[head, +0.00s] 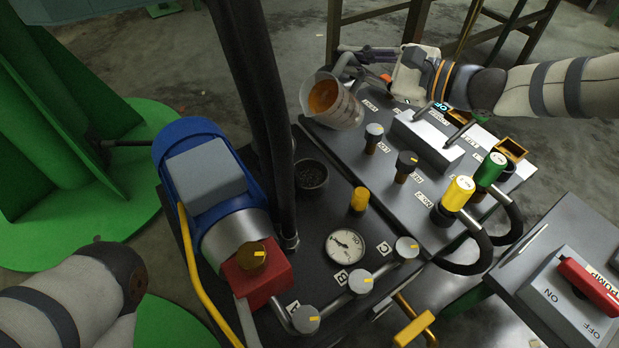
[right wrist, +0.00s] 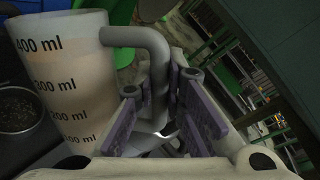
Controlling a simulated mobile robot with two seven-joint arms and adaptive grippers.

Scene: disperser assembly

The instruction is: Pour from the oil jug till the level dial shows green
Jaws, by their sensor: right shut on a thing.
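The oil jug (head: 335,103) is a clear beaker with orange oil visible inside. It is tilted in the head view, its mouth toward the upper left. My right gripper (head: 366,62) is shut on its grey handle; the right wrist view shows the fingers (right wrist: 152,115) around the handle and the jug's (right wrist: 65,85) ml marks. The dark round filler cup (head: 311,176) is apart from the jug, to its lower left, and no stream shows. The level dial (head: 345,245) has a white face and dark needle; its colour zones are too small to read. My left gripper is out of view.
A blue motor (head: 205,165) and black column (head: 262,110) stand left of the cup. A yellow cap (head: 360,199), several knobs, and yellow (head: 458,192) and green (head: 490,170) handles rise from the panel. A red pump switch (head: 588,285) is at right.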

